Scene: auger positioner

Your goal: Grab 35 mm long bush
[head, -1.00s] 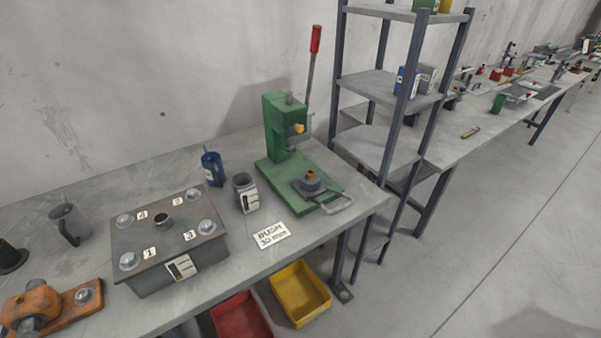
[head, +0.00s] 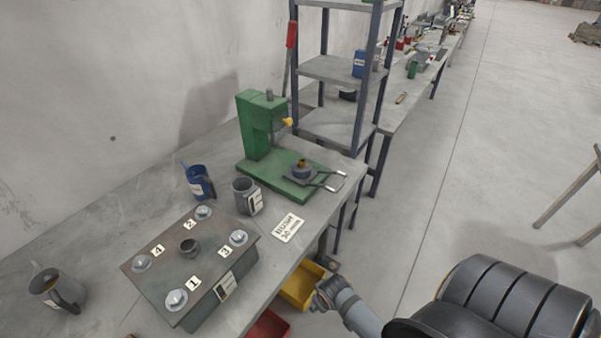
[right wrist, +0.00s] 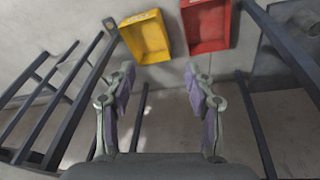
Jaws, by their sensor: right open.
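A card (head: 288,228) on the bench reads "BUSH 30 mm"; I see no label for a 35 mm bush. A small brass-coloured piece (head: 302,162) stands in the round fixture of the green press (head: 262,125). A dark metal ring (head: 188,246) sits on top of the grey box with numbered bolts (head: 155,265). I cannot tell any bush's length. My right gripper (head: 320,297) is low beside the bench's front edge, near the yellow bin (head: 301,288). In the right wrist view the right gripper (right wrist: 160,80) is open and empty. My left gripper is out of view.
The yellow bin (right wrist: 146,38) and a red bin (right wrist: 206,28) also show in the right wrist view, looking empty. Dark frame legs stand on both sides there. A grey cup (head: 244,197) and blue mug (head: 198,183) stand by the press. A shelf rack (head: 340,70) rises behind.

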